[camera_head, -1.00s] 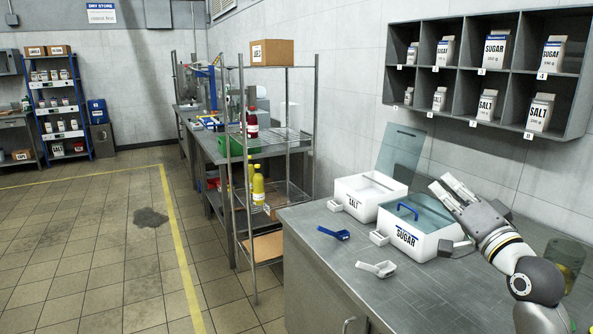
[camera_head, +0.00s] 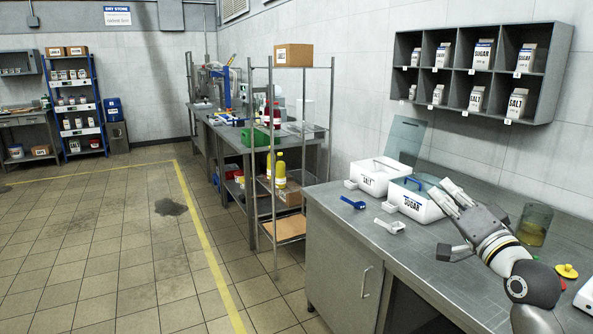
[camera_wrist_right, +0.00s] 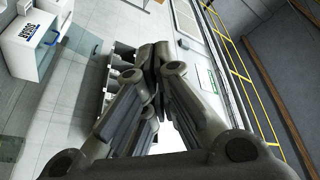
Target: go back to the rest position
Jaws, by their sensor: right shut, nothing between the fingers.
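My right gripper (camera_head: 452,190) is shut and empty. In the head view it is over the worktop, just right of the sugar bin (camera_head: 417,206) and overlapping its right side; I cannot tell the gap. In the right wrist view its fingers (camera_wrist_right: 155,62) meet with nothing between them. The white sugar bin has a clear lid with a blue handle, which looks closed. The salt bin (camera_head: 370,182) behind it has its clear lid (camera_head: 405,138) standing up. My left gripper is not in view.
A blue scoop (camera_head: 353,202) and a white scoop (camera_head: 391,226) lie on the metal worktop (camera_head: 350,230). A greenish clear container (camera_head: 534,224) and a yellow knob (camera_head: 566,271) are right of my arm. A wall shelf (camera_head: 545,95) holds cartons. A wire rack (camera_head: 273,170) stands left; floor there is open.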

